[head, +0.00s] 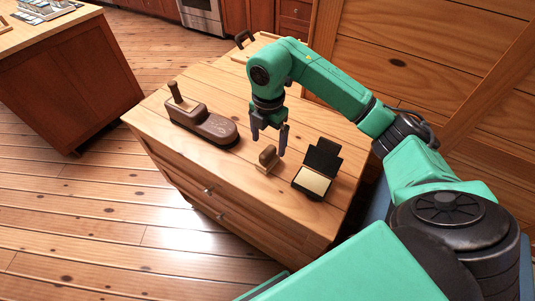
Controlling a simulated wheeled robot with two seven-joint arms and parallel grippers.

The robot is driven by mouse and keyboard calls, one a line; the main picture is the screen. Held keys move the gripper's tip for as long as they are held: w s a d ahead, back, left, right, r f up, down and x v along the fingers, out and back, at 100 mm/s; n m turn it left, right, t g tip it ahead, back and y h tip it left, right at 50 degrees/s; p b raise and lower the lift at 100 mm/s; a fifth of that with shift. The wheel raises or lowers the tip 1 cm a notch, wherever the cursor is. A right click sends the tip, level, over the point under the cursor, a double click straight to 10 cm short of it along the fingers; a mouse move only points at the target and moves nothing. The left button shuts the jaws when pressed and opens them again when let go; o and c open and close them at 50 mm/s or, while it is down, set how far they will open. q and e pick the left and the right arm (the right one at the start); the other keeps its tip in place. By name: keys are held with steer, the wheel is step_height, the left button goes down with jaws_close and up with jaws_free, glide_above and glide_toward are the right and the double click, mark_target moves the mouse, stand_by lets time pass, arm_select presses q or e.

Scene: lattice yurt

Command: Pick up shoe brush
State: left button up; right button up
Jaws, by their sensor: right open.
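A small wooden block with a rounded top and a paler base (267,158) stands on the wooden cabinet top (185,158). A long dark brown piece with an upright wooden handle at its left end (213,125) lies to its left. I cannot tell for certain which of these two is the shoe brush. My right gripper (268,147) points down with its jaws open. Its fingertips appear just over the small block, with nothing held; contact is not clear. My left gripper is out of view.
An open black case with a cream pad (313,181) stands close to the right of the small block. A tray with a dark handle (245,39) is at the back. A wooden wall (420,55) rises behind. The cabinet's front left corner is bare.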

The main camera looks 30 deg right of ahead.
mark_target(267, 151)
steer(key=f+p, duration=0.1)
steer(key=f, duration=0.3)
steer(key=w+f+p, duration=0.1)
steer(key=f, duration=0.2)
steer(key=shift+d+p, duration=0.15)
steer(key=shift+p, duration=0.15)
steer(key=shift+f, duration=0.35)
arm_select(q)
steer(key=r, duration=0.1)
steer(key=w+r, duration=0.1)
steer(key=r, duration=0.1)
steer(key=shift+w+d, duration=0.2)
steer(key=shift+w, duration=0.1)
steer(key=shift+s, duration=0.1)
arm_select(e)
jaws_close()
